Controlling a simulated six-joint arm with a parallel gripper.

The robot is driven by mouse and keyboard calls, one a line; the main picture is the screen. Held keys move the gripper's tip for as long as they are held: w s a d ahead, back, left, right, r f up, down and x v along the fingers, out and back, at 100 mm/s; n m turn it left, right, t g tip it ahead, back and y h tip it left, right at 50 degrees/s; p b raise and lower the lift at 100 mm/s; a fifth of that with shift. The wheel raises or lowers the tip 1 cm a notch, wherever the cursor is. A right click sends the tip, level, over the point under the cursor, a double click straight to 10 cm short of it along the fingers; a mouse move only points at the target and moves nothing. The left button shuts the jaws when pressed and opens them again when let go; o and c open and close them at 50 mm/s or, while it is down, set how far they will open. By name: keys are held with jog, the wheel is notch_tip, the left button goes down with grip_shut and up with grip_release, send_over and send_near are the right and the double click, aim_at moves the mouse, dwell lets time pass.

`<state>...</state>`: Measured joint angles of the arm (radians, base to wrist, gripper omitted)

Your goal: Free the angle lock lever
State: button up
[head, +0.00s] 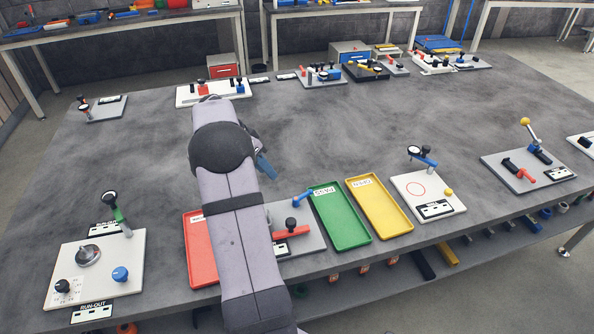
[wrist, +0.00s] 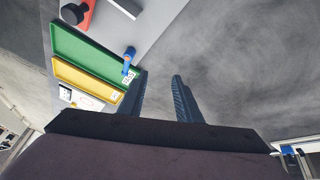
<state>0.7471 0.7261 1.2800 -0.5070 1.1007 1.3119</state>
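My gripper (head: 264,164) is above the bare middle of the table in the head view, partly hidden by my arm. The wrist view shows its two dark blue fingers (wrist: 158,76) apart with nothing between them. I cannot tell which lever is the angle lock lever, as the small labels are unreadable. A grey plate (head: 312,240) near the front edge carries a blue-handled lever (head: 303,196) and a red part with a black knob (head: 291,231). The blue handle (wrist: 128,60) shows left of the fingers in the wrist view, apart from them. My arm hides part of that plate.
Red (head: 201,262), green (head: 341,217) and yellow (head: 380,206) trays lie along the front. A dial fixture (head: 427,190) and a plate with a yellow-ball lever (head: 526,170) are to the right. A white run-out plate (head: 95,270) is front left. The table's middle is clear.

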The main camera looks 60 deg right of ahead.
aim_at(305, 193)
jog(key=s+d+m+g+y+p, duration=0.1)
jog(key=s+d+m+y+p, duration=0.15)
jog(key=s, duration=0.55)
jog(key=shift+h, duration=0.45)
jog(key=shift+p+x, duration=1.05)
jog(key=shift+x, duration=2.85)
jog(key=shift+w+a+f, duration=0.1)
jog(key=shift+w+a, duration=0.05)
grip_shut()
